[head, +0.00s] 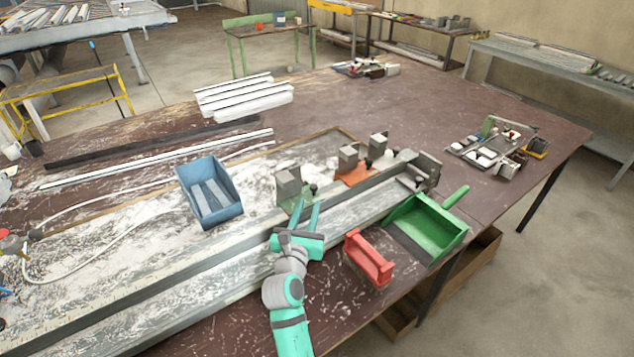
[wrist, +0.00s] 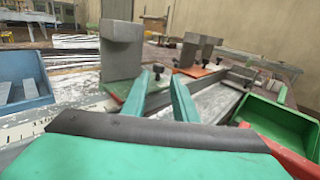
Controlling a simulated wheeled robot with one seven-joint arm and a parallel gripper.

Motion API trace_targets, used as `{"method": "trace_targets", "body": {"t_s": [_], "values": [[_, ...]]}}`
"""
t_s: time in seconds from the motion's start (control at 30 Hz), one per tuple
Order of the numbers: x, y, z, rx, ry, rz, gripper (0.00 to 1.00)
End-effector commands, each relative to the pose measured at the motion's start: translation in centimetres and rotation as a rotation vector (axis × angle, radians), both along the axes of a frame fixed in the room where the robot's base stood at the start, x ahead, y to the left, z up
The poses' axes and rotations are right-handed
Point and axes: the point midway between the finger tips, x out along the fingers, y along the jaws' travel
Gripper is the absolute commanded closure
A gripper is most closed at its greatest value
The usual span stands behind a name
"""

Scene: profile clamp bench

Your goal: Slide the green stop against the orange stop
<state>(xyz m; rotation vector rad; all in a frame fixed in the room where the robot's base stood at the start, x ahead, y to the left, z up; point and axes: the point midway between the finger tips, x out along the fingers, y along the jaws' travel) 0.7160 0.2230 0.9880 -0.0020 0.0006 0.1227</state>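The green stop is a grey upright block (head: 288,185) on a green base plate (wrist: 117,86), with a black knob on its right. It stands on the long metal rail (head: 190,268). The orange stop, a similar grey block (head: 347,157) on an orange plate (head: 355,176), stands farther along the rail to the right. A clear gap separates the two stops. My gripper (head: 307,208) is open, its teal fingers pointing at the green stop's knob side. In the wrist view, the knob shows between the fingertips (wrist: 160,80). I cannot tell whether they touch.
A third grey block (head: 378,145) stands just beyond the orange stop, near the clamp at the rail's end. A blue bin (head: 210,205) lies left of the green stop.

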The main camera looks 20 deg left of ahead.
Motion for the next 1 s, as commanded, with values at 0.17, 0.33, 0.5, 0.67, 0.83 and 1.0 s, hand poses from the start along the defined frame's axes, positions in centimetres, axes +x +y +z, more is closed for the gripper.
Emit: {"method": "trace_targets", "body": {"t_s": [0.17, 0.33, 0.5, 0.67, 0.83, 1.0], "values": [[2.8, 0.5, 0.1, -0.003, -0.001, 0.002, 0.74], [5.7, 0.9, 0.1, -0.001, -0.001, 0.002, 0.74], [8.0, 1.2, 0.1, 0.000, -0.001, 0.002, 0.74], [9.2, 1.2, 0.0, 0.001, 0.000, 0.001, 0.74], [9.6, 1.2, 0.0, 0.002, 0.000, 0.000, 0.74], [9.6, 1.2, 0.0, 0.002, -0.001, 0.000, 0.74]]}}
